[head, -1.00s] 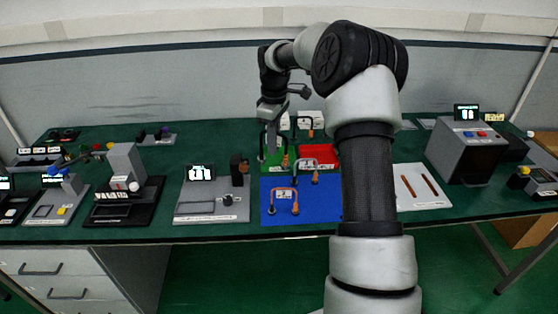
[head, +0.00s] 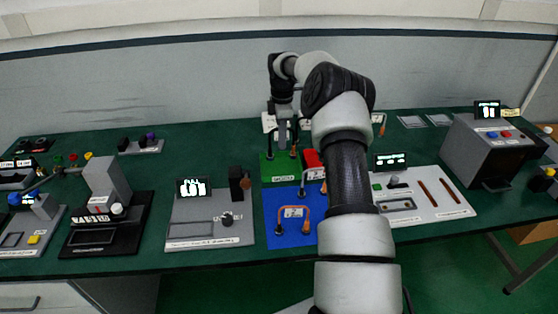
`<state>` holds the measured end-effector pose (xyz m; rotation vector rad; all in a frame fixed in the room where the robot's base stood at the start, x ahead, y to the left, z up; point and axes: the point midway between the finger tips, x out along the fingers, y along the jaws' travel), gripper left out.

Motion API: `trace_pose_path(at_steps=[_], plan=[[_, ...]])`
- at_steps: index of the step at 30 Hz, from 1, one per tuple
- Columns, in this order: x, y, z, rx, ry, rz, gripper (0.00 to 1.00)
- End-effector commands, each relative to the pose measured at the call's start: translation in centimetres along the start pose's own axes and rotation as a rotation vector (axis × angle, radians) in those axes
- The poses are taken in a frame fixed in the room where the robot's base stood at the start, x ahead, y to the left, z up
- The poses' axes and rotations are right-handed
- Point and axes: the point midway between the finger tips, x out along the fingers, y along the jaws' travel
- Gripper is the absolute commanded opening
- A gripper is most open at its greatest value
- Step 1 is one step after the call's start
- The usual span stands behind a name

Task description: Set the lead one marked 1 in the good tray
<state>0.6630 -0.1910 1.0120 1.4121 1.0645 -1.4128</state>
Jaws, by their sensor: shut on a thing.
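My gripper (head: 283,146) points down over the green tray (head: 281,169) and is shut on a lead, with dark plug ends on either side of the fingers. The lead's label is not visible, and I cannot tell whether it touches the tray. The green tray's front label is too small to read. The red tray (head: 312,159) stands to its right, partly behind my arm. On the blue mat (head: 272,205) in front, an orange-wired lead (head: 280,212) and another lead (head: 303,190) stand with white labels that I cannot read.
A grey device with a lit screen (head: 192,188) is left of the mat. A white panel (head: 430,205) with two brown rods and a large grey box (head: 483,150) are to the right. White items (head: 268,122) stand behind the trays.

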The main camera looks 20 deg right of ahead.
Motion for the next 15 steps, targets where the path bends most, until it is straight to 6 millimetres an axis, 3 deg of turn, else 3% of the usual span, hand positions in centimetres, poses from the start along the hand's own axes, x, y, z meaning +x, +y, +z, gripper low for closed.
trace_pose_path(at_steps=[3, 11, 15], plan=[[2.1, 0.0, 0.0, -0.001, 0.000, -0.002, 0.00], [4.4, 0.0, 0.0, 0.000, 0.000, 0.000, 0.00], [6.4, 0.0, 0.0, 0.000, 0.000, -0.001, 0.00]])
